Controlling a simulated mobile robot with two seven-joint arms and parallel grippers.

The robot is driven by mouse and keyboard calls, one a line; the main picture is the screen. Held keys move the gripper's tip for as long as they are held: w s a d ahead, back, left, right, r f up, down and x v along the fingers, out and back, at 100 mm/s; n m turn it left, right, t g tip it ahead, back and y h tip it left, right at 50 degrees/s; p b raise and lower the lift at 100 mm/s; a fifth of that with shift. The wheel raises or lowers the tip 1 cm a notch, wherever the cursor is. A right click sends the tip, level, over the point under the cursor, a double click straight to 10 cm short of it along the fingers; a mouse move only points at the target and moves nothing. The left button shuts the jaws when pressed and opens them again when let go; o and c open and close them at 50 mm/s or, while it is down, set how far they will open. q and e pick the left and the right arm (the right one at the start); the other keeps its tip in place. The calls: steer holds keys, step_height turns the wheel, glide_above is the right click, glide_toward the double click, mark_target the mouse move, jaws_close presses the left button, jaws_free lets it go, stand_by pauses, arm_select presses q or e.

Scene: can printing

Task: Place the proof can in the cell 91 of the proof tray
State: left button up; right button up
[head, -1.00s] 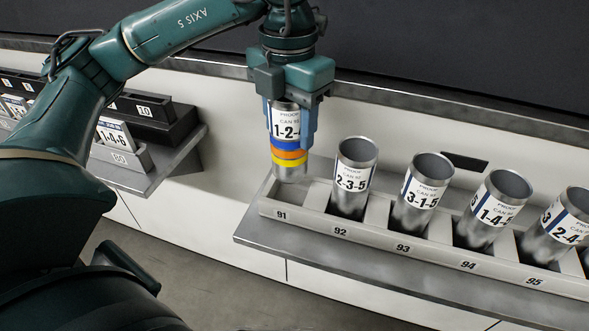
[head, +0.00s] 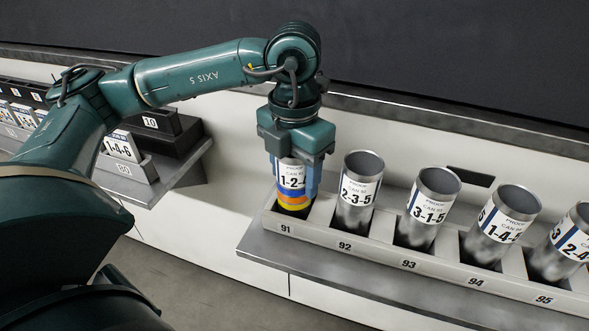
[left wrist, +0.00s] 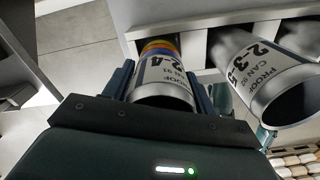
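The proof can (head: 292,180) has a white label starting "1-2-" and blue, orange and yellow bands. My left gripper (head: 293,184) is shut on it from above, one finger on each side. The can is upright with its lower end down inside cell 91 of the proof tray (head: 340,247); whether it touches the cell floor is hidden. In the left wrist view the can (left wrist: 163,88) sits between both fingers, its open rim towards the camera.
Cells 92 to 95 hold silver cans; the nearest, labelled 2-3-5 (head: 358,192), stands just right of my left gripper. A grey shelf (head: 262,246) carries the tray. Another rack (head: 172,128) with labelled slots stands at the left. A wall rises behind.

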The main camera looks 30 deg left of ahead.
arm_select(q)
steer(key=o, duration=0.3)
step_height(320, 180, up, 12)
steer(key=shift+r+p, duration=0.25)
steer(key=shift+p, duration=0.55)
steer(key=shift+s+f, duration=0.1)
